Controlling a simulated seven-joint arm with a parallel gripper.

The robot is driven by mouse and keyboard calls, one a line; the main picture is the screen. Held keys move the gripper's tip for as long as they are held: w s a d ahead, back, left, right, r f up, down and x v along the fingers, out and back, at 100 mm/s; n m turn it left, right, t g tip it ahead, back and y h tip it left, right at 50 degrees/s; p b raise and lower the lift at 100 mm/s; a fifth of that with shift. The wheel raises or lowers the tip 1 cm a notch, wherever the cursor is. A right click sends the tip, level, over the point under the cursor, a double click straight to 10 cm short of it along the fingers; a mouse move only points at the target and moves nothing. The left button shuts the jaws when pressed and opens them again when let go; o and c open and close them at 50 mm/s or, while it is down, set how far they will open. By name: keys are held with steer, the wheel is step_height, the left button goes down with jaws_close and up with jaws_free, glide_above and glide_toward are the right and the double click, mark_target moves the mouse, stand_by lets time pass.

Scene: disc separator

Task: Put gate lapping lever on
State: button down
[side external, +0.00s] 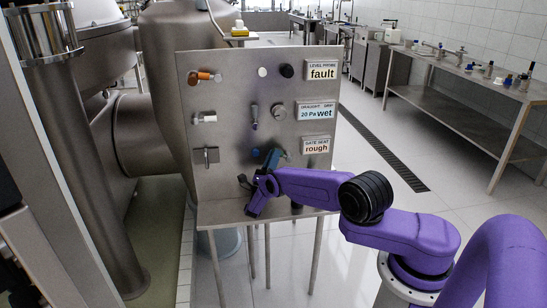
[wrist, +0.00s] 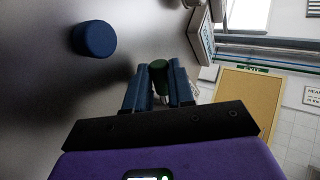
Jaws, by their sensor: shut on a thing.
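The gate seat display (side external: 316,145) on the steel panel (side external: 228,165) reads "rough". In the wrist view, a lever with a dark green grip (wrist: 158,70) stands out from the panel, in the gate seat row, likely the gate lapping lever. My gripper (side external: 274,158) is at this row, left of the display, and its blue fingers (wrist: 160,88) are shut on the green grip. In the side view the gripper hides most of the lever, so its position cannot be told. A round blue button (wrist: 94,39) sits beside it, also partly visible in the side view (side external: 255,152).
Other controls fill the panel: an orange-handled lever (side external: 205,77), a black knob (side external: 287,71), a round dial (side external: 278,111) and a small toggle (side external: 254,117). Displays above read "fault" (side external: 322,71) and "wet" (side external: 315,112). A steel shelf (side external: 230,211) juts out below the panel.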

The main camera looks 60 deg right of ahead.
steer(key=shift+f+n+t, duration=0.3)
steer(key=shift+n+t, duration=0.6)
steer(key=c, duration=1.2)
jaws_free()
steer(key=shift+c, duration=0.2)
steer(key=shift+a, duration=0.1)
steer(key=s+a, duration=0.2)
steer(key=a, duration=1)
steer(key=shift+a+f, duration=0.25)
steer(key=shift+f, duration=0.15)
